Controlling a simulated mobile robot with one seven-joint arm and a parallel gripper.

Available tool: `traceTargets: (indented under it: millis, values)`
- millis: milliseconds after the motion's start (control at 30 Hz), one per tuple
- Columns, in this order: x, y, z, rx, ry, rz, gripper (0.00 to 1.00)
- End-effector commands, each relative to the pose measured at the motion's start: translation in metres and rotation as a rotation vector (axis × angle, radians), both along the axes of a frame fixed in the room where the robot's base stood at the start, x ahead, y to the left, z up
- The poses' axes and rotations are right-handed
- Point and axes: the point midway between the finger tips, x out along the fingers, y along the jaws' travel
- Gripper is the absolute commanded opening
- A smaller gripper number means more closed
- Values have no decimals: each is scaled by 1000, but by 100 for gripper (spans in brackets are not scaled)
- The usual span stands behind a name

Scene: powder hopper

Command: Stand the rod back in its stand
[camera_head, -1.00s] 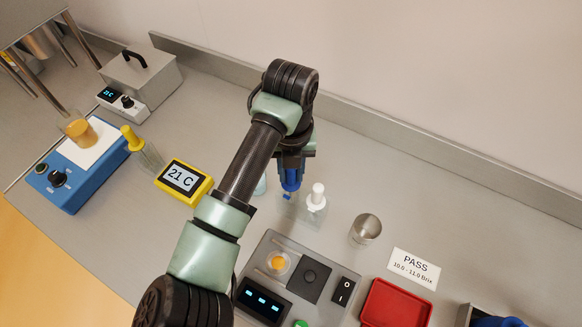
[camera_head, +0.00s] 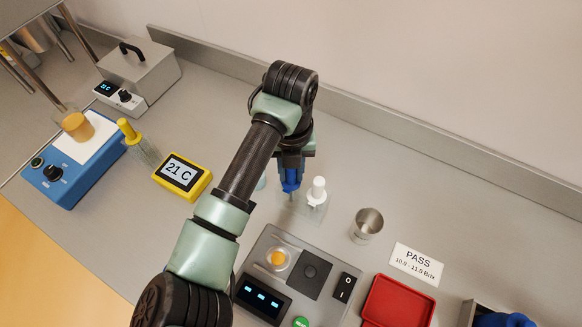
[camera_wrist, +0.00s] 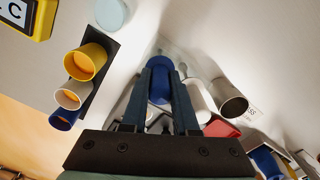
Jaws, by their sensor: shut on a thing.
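My gripper (camera_head: 290,182) points down over the middle of the bench and is shut on a blue-handled rod. The blue handle (camera_wrist: 160,88) shows between the fingers in the wrist view. In the head view a thin grey length hangs below the blue part, and its lower end is hard to make out. A clear, faint piece (camera_head: 312,213), possibly the stand, lies just right of and below the rod tip. I cannot tell whether the rod touches it. A white-capped bottle (camera_head: 317,188) stands close to the right of the gripper.
A grey instrument (camera_head: 300,275) lies in front. A yellow 21 C meter (camera_head: 182,177) lies left. Yellow, white and blue open cylinders (camera_wrist: 87,62) show in the wrist view.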

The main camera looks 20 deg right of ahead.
Motion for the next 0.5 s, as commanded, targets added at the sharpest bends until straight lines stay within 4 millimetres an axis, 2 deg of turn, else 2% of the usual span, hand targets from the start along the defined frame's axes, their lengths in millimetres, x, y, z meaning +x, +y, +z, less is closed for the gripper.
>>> traceTargets:
  millis: [167,200,367,500]
  values:
    - [0,0,0,0,-1,0,0]
    - [0,0,0,0,-1,0,33]
    - [0,0,0,0,-1,0,62]
    - [0,0,0,0,-1,0,63]
